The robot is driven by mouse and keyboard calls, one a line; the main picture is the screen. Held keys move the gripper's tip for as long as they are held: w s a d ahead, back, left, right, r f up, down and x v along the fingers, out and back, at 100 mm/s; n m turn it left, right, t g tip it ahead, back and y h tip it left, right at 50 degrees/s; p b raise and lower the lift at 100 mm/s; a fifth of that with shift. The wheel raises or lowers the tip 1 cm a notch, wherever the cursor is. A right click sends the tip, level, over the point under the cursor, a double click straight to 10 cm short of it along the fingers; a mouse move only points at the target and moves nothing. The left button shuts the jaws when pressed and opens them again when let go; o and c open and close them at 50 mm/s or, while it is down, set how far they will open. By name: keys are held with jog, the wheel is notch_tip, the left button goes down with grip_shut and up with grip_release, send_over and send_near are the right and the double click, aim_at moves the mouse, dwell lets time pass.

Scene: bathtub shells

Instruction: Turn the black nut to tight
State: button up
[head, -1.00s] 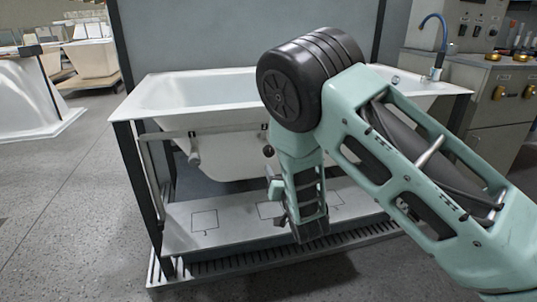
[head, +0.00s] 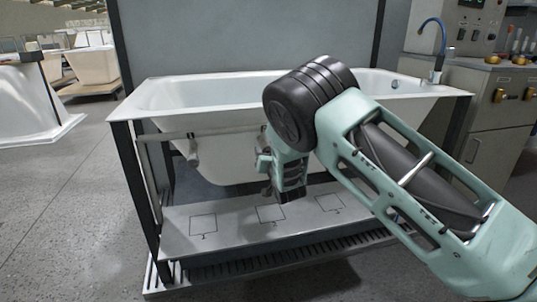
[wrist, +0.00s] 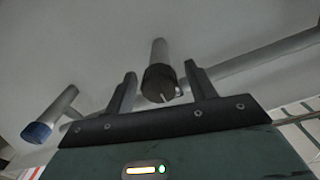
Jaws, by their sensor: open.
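The black nut (wrist: 159,84) sits on the end of a grey pipe stub (wrist: 159,52) under the bathtub and has a light mark on its face. In the wrist view it lies between the two fingers of my gripper (wrist: 161,70), which are open with a gap on each side. The fingers do not appear to touch it. In the head view my gripper (head: 275,192) is below the bathtub (head: 225,172), and the black nut is hidden behind my arm.
A blue nut (wrist: 37,132) on another stub is at the left of the wrist view. A pipe (wrist: 265,57) runs at the right. A shelf with marked squares (head: 240,228) lies below the bathtub. A dark frame leg (head: 143,200) stands at the left.

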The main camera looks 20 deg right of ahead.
jog(key=c, duration=1)
jog(key=shift+o, duration=0.2)
